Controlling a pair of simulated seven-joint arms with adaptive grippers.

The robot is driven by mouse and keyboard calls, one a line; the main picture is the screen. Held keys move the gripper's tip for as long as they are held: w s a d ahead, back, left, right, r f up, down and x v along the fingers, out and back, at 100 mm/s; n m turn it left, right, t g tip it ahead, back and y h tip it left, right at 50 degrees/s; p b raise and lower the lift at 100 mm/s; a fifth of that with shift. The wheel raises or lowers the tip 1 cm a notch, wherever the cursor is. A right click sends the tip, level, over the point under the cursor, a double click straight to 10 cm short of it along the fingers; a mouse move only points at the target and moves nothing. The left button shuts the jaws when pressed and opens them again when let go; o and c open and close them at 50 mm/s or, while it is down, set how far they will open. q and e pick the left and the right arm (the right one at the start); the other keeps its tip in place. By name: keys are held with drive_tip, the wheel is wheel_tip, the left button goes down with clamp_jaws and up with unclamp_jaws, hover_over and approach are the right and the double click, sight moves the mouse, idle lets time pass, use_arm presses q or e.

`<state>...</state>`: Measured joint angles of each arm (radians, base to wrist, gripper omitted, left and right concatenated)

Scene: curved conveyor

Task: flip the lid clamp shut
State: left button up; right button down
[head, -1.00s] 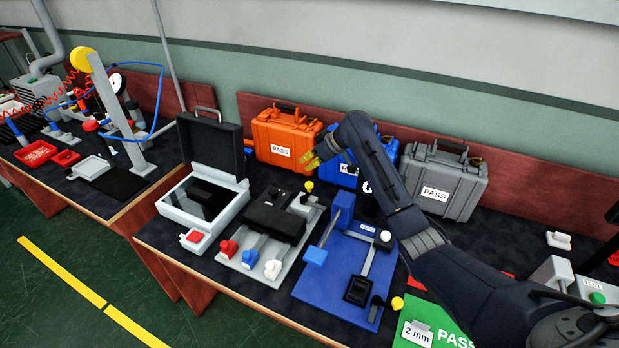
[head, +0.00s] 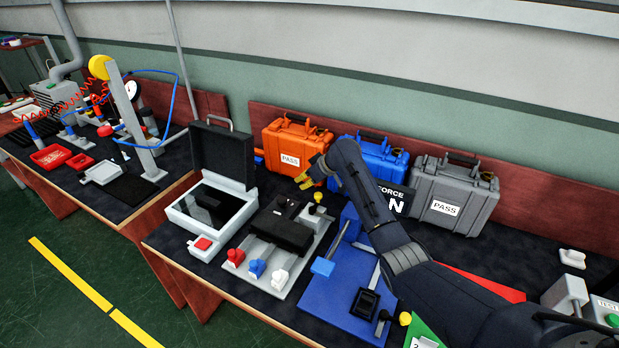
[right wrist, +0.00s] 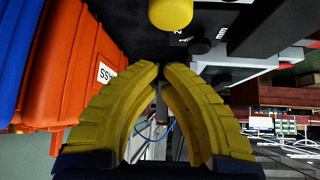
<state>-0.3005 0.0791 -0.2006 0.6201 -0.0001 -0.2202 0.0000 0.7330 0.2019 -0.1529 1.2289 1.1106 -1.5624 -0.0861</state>
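My right gripper (head: 306,178) reaches in from the right, just above and left of a yellow ball knob (head: 318,197). The knob stands at the back right of a grey fixture plate (head: 300,284) with a black bar (head: 282,232) across it. In the right wrist view the yellow fingers (right wrist: 161,72) are curved, their tips together with nothing visible between them. The yellow ball (right wrist: 170,12) shows beyond the tips, apart from them. A blue fixture plate (head: 325,293) carries a second yellow ball (head: 405,318). Which fixture holds the lid clamp is unclear. My left gripper is not in view.
Orange (head: 296,150), blue (head: 370,158) and grey (head: 455,195) cases stand behind. An open case with a dark screen (head: 208,205) stands left. Red, blue and white knobs line the grey plate's front. My right arm covers part of the blue plate.

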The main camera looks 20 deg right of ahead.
drive_tip(key=shift+s+d+f, duration=0.4)
drive_tip(key=shift+s+d, duration=0.1)
drive_tip(key=shift+s, duration=0.15)
drive_tip(key=shift+s+d+f, duration=0.4)
drive_tip(key=shift+s+d, duration=0.05)
drive_tip(key=shift+s, duration=0.15)
drive_tip(key=shift+a, duration=0.1)
